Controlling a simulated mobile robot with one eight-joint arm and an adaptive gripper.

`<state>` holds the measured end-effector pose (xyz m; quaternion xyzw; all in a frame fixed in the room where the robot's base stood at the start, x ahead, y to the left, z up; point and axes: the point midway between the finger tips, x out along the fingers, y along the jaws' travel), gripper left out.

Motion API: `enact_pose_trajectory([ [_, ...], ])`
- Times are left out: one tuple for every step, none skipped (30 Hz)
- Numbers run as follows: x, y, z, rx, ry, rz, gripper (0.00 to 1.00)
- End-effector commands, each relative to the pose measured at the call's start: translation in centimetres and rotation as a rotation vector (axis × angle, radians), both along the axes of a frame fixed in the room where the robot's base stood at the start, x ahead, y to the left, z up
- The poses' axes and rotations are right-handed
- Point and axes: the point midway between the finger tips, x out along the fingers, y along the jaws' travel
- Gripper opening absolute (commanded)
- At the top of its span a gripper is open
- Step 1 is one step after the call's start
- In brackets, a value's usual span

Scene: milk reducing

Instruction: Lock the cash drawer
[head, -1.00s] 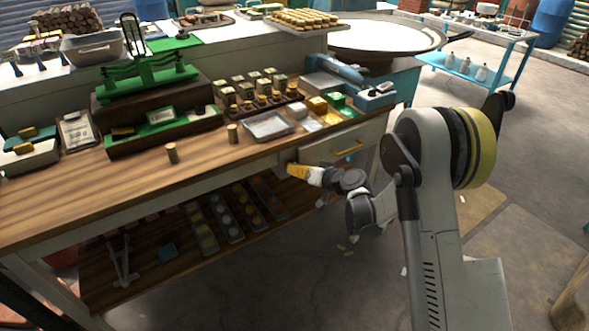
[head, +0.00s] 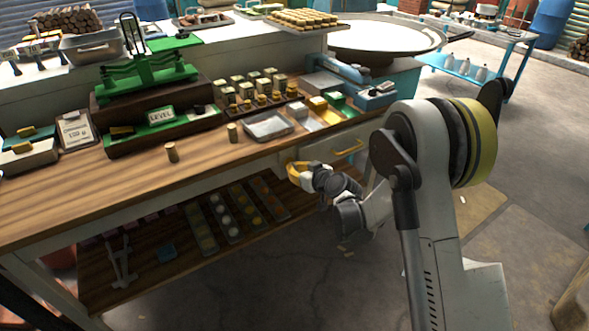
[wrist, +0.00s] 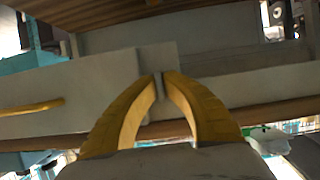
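The cash drawer has a pale front (head: 340,147) with a yellow handle (head: 348,147), under the wooden counter's right end. It looks closed, its front about flush with the frame. In the wrist view the handle (wrist: 32,106) is at the left. My gripper (head: 291,167) is at the pale panel left of the drawer front. In the wrist view its yellow fingers (wrist: 159,78) bow inward and their tips nearly meet. A thin grey piece (wrist: 158,87) shows between the tips, too small to identify surely. The drawer's lock is not clearly visible, perhaps hidden by the fingers.
The wooden counter (head: 60,197) carries a green scale (head: 150,80), a metal tray (head: 267,125) and several small jars. A lower shelf (head: 190,262) with trays lies below my gripper. The floor (head: 500,190) to the right is open.

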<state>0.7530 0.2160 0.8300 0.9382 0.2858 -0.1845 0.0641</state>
Motion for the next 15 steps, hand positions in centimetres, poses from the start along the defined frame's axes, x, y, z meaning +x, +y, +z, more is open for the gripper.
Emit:
enact_pose_trajectory([
  [0.04, 0.02, 0.06, -0.001, -0.002, -0.001, 0.00],
  [0.05, 0.01, 0.07, -0.002, -0.002, -0.001, 0.00],
  [0.05, 0.01, 0.07, -0.002, -0.002, -0.001, 0.00],
  [0.05, 0.01, 0.07, -0.001, -0.002, -0.001, 0.00],
  [0.05, 0.01, 0.07, -0.001, -0.002, -0.001, 0.00],
  [0.05, 0.01, 0.06, -0.001, -0.002, -0.001, 0.00],
  [0.05, 0.01, 0.06, -0.001, -0.002, -0.001, 0.00],
  [0.05, 0.01, 0.06, -0.001, -0.002, -0.001, 0.00],
  [0.05, 0.00, 0.06, -0.001, -0.002, -0.001, 0.00],
  [0.05, 0.00, 0.06, -0.001, -0.002, -0.001, 0.00],
  [0.05, 0.00, 0.06, -0.001, -0.002, -0.001, 0.15],
  [0.05, 0.00, 0.05, -0.001, -0.002, -0.001, 0.27],
  [0.04, 0.00, 0.04, -0.001, -0.002, -0.001, 0.29],
  [0.04, -0.01, 0.04, 0.000, -0.001, -0.001, 0.29],
  [0.06, -0.03, 0.04, 0.000, -0.001, -0.002, 0.29],
])
